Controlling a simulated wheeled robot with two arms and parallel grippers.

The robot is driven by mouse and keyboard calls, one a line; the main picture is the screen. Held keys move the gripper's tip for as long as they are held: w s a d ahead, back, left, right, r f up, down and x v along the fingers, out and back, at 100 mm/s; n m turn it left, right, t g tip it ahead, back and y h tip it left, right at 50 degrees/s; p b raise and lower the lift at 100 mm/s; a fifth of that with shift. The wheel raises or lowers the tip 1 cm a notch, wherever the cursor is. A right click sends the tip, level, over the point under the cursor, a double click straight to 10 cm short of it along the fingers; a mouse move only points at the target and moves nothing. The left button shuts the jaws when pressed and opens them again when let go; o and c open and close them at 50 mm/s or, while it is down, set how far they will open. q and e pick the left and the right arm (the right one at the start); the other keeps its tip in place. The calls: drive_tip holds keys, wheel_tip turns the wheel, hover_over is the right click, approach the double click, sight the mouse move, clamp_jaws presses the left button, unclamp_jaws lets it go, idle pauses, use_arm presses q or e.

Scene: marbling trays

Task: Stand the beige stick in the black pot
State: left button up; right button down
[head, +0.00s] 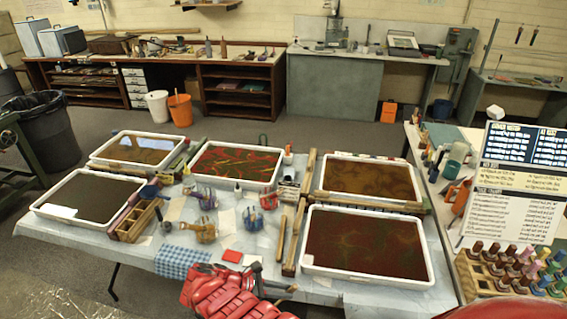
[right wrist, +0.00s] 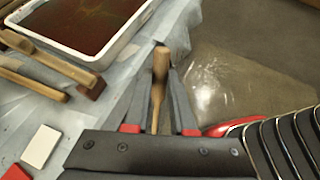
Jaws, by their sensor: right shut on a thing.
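My right gripper (head: 274,284) is low at the front edge of the table in the head view. In the right wrist view its two dark fingers (right wrist: 160,80) are shut on a tan wooden stick, the beige stick (right wrist: 160,60), with a thicker rounded far end and a thinner part toward the palm. The stick's end (head: 291,287) shows only small in the head view. I cannot make out the black pot for sure; a small dark round thing (head: 166,227) stands beside the wooden rack at the left. My left gripper is not in view.
A white tray (head: 375,276) of dark liquid lies right of the gripper. Wooden sticks (head: 280,238) lie beside it. Several more trays, combs and a bottle rack (head: 480,285) crowd the surface.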

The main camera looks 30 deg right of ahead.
drive_tip(key=shift+d+r, duration=0.1)
drive_tip(key=shift+r, duration=0.4)
drive_tip(key=shift+w+d+r+h, duration=0.1)
drive_tip(key=shift+r+h, duration=0.05)
drive_tip(key=shift+h, duration=0.25)
drive_tip(key=shift+w+d+r+n+t+h+p, duration=0.2)
drive_tip(key=shift+w+r+n+t+h+p, duration=0.1)
drive_tip(key=shift+r+n+t+h+p, duration=0.25)
drive_tip(key=shift+r, duration=0.2)
